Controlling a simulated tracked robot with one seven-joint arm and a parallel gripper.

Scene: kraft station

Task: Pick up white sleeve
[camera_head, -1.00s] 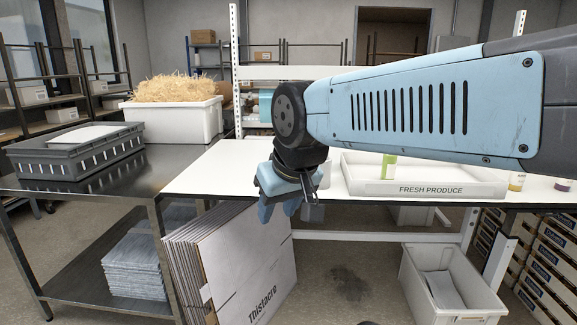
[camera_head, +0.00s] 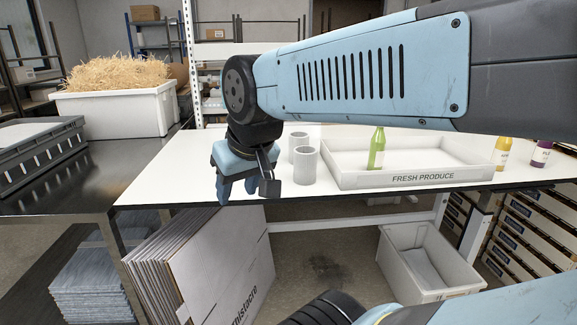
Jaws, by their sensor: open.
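Two pale grey-white hollow cylinders, which look like sleeves, stand upright on the white table (camera_head: 190,165). The front sleeve (camera_head: 306,167) is nearest the table's front edge, left of the produce tray. The rear sleeve (camera_head: 299,143) stands just behind it and is partly covered by it. My gripper (camera_head: 238,192) is open and empty, pointing down at the table's front edge. It is left of both sleeves in the picture and apart from them.
A white tray marked FRESH PRODUCE (camera_head: 345,180) holds a green bottle (camera_head: 376,150). Yellow (camera_head: 502,154) and purple (camera_head: 541,155) bottles stand right of it. A straw-filled white bin (camera_head: 115,115) and grey crate (camera_head: 40,160) are left. A white bin (camera_head: 392,250) sits below the table.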

